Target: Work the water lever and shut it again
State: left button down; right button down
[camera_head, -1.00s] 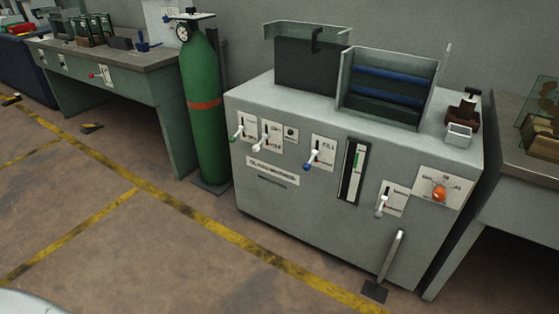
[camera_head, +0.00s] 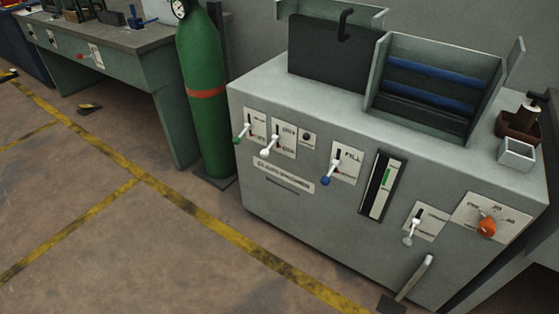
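A grey cabinet (camera_head: 300,222) carries several small levers on its front. A lever with a blue knob (camera_head: 327,180) sits on a white plate marked FILL and points down. To its left are a green-knobbed lever (camera_head: 240,136) and a white-knobbed lever (camera_head: 268,149), both pointing down. A pale-knobbed lever (camera_head: 410,237) hangs down at the right. The small labels are too blurred to read, so I cannot tell which lever is named water. A dark gauge strip with a green bar (camera_head: 386,180) stands right of the blue-knobbed lever. Neither gripper is in view.
An orange knob (camera_head: 487,227) and a foot pedal (camera_head: 408,287) are at the cabinet's right. On top stand a dark panel (camera_head: 325,70) and an open rack (camera_head: 430,113). A green gas cylinder (camera_head: 206,120) stands left. The floor in front is clear.

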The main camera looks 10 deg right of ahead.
aim_at(325, 181)
jog(key=z, duration=0.2)
jog(key=i, duration=0.95)
jog(key=z, duration=0.55)
